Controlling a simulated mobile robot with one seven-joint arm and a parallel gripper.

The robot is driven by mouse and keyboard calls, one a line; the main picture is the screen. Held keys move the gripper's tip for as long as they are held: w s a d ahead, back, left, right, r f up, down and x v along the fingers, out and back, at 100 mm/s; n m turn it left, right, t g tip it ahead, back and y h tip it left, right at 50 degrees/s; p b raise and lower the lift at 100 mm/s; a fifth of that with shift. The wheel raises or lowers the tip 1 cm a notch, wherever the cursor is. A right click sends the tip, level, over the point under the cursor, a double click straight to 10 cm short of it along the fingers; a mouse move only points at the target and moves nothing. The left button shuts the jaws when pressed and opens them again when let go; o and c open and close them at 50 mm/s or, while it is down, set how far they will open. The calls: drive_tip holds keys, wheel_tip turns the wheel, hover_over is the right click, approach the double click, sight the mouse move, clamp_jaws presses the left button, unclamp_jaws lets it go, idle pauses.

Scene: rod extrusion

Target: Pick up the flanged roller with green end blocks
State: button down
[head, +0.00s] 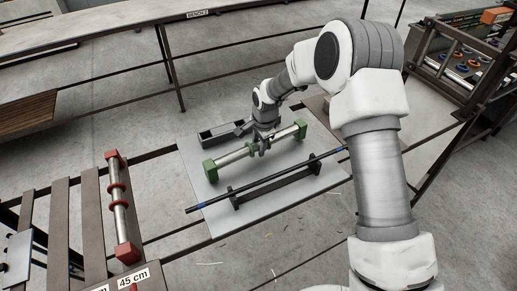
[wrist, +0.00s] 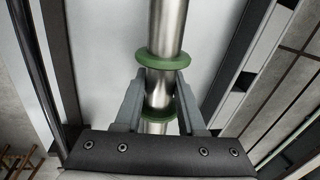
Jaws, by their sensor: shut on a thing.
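The flanged roller with green end blocks (head: 236,157) is a silver bar with a green block at each end, over the light grey board (head: 197,155) in the head view. My gripper (head: 263,143) is at the middle of the roller. In the wrist view, the metal bar (wrist: 167,30) runs between the two fingers of my gripper (wrist: 160,90), with green flanges (wrist: 165,58) above and below the grip. The gripper is shut on the bar. I cannot tell whether the roller touches the board.
A black rod (head: 265,180) rests on a dark stand in front of the roller. A dark open tray (head: 219,135) lies behind it. A roller with red ends (head: 118,200) lies on the slatted rack at the left.

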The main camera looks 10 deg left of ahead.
wheel_tip(320, 180, up, 3)
drive_tip(key=shift+w+a+f+b, duration=0.1)
drive_tip(key=shift+b, duration=0.25)
drive_tip(key=s+d+r+b, duration=0.2)
drive_tip(key=s+d+r, duration=0.5)
drive_tip(key=s+d, duration=0.1)
drive_tip(key=shift+d, duration=0.25)
drive_tip(key=shift+s, duration=0.1)
